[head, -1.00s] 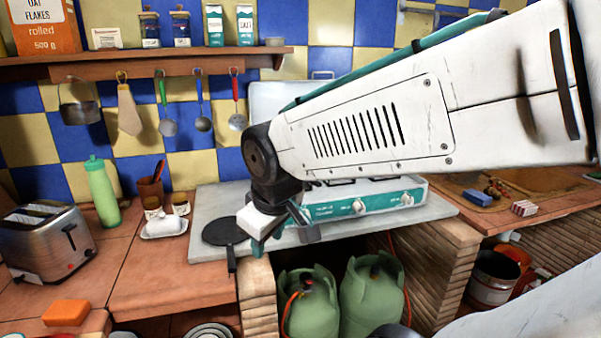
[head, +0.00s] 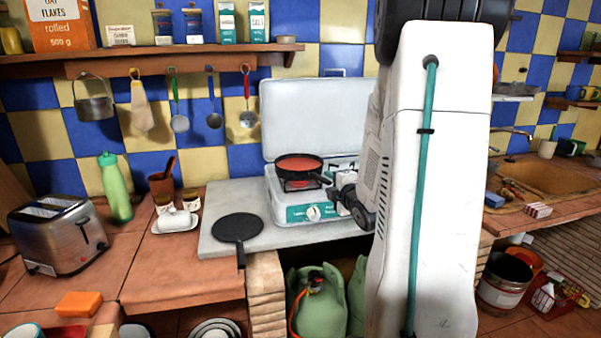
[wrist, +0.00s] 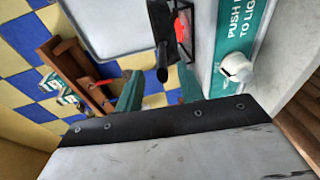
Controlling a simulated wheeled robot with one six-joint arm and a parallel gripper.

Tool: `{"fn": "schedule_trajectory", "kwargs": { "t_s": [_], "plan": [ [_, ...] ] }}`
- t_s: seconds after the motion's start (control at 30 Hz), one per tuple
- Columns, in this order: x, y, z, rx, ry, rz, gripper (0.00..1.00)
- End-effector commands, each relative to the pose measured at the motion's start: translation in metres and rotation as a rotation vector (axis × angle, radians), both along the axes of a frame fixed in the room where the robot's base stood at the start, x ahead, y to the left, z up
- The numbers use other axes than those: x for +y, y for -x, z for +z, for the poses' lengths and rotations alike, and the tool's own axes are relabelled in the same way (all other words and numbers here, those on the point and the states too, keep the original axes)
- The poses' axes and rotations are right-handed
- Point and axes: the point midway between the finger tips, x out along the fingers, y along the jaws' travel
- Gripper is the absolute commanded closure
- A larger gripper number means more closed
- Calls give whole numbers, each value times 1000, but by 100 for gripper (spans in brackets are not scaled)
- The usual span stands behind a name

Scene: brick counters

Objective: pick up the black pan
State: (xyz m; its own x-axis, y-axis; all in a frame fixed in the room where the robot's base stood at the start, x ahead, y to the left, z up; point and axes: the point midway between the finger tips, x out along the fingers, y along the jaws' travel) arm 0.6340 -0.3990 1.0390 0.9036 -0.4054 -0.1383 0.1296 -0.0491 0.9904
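A black pan with red contents (head: 290,160) sits on the left side of the stove (head: 284,213), its handle pointing right towards my gripper (head: 338,192). In the wrist view, the handle end of this black pan (wrist: 162,60) appears between the two teal fingers of my gripper (wrist: 160,76). The fingers are apart and I see no contact with the handle. I cannot tell how deep the handle lies between them. A second, flat black pan (head: 237,227) lies on the grey slab left of the stove, its handle over the front edge. My arm hides the stove's right part.
The stove's raised lid (head: 310,115) stands behind the pan. Utensils hang under a shelf (head: 150,57). Green gas bottles (head: 322,305) stand below.

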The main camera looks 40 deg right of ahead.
Motion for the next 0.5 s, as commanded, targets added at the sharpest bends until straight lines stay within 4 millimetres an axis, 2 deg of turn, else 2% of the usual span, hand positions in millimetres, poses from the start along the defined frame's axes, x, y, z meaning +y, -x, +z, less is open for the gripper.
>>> {"fn": "schedule_trajectory", "kwargs": {
  "t_s": [0.33,0.5],
  "plan": [
    [-13,-45,-11,0,-4,3,62],
    [-21,-59,-13,2,-3,-1,62]
  ]
}}
